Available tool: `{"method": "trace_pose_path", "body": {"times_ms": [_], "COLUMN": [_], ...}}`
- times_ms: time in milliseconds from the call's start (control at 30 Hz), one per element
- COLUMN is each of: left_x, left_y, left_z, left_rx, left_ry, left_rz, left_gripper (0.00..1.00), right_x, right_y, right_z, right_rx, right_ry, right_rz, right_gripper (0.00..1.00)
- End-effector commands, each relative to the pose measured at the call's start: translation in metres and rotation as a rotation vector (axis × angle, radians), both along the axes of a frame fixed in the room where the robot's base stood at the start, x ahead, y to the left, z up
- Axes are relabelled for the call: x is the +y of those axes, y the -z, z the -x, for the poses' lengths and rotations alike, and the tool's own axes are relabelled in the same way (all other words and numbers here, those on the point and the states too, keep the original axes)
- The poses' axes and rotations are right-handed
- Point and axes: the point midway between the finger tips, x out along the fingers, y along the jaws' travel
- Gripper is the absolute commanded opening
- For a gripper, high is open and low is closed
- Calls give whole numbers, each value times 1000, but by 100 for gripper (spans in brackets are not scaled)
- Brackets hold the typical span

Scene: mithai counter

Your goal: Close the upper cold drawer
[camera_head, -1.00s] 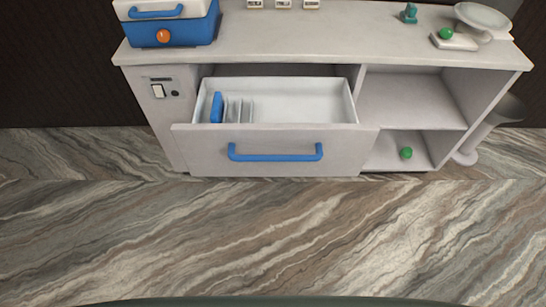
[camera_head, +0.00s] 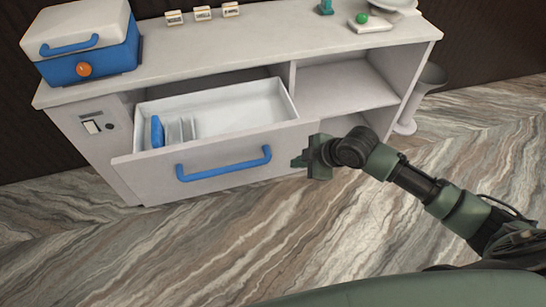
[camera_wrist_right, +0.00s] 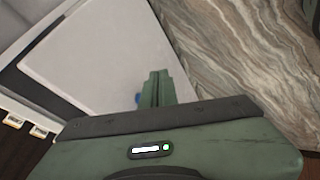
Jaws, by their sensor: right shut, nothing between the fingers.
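The upper cold drawer (camera_head: 216,170) is pulled out of the white counter, and its open tray shows from above. Its blue bar handle (camera_head: 224,164) runs across the front. Inside the drawer, at the left, are a blue piece (camera_head: 157,132) and several pale dividers (camera_head: 180,130). My right gripper (camera_head: 299,161) is shut and empty, by the right end of the drawer front; I cannot tell whether it touches. In the right wrist view the shut fingers (camera_wrist_right: 157,88) show against the pale drawer front (camera_wrist_right: 105,55), with a bit of blue behind them. My left gripper is not in view.
On the counter top (camera_head: 250,35) stand a blue and white box (camera_head: 85,45), several small labels (camera_head: 203,14) and a white board (camera_head: 370,26) with a green ball. Open shelves (camera_head: 345,85) are right of the drawer. The marbled floor in front is clear.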

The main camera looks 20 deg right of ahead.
Motion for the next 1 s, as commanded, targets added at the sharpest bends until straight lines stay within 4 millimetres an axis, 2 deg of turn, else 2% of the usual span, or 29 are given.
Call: {"method": "trace_pose_path", "body": {"times_ms": [33, 100, 233, 367, 733, 800, 1000], "left_x": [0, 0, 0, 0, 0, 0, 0], "left_y": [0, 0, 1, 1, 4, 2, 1], "left_z": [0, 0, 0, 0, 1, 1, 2], "left_rx": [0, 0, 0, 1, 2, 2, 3], "left_ry": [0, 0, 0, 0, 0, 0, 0], "left_rz": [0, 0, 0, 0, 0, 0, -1], "left_gripper": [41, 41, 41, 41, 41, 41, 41], "right_x": [6, 11, 17, 24, 54, 52, 52], "right_y": [-14, -23, -23, -9, 54, 50, 51], "right_z": [5, 11, 12, 3, -34, -48, -68], "right_rx": [-10, -14, -13, -14, -13, -18, -17], "right_ry": [-51, -98, -122, -118, -116, -114, -115], "right_rz": [16, 28, 32, 29, 29, 31, 31], "right_gripper": [0, 0, 0, 0, 0, 0, 0]}}
